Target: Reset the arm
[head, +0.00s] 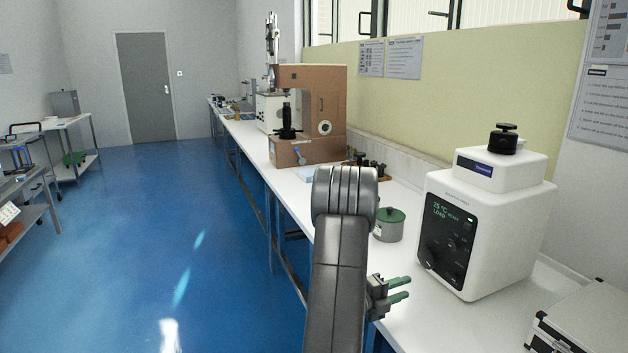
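My arm rises from the bottom middle of the head view, in front of the white bench. My gripper (400,290) shows to the right of the arm, near the front edge of the bench. Its two green-tipped fingers point right and are a little apart, with nothing between them. The gripper is to the left of and below the white tester (487,225), and does not touch it. Part of the bench behind the arm is hidden.
A grey-green lidded pot (389,225) stands close behind the arm on the bench. A brown hardness tester (325,105) stands farther back. A metal-edged case (585,322) is at the lower right. The blue floor (170,230) at left is clear.

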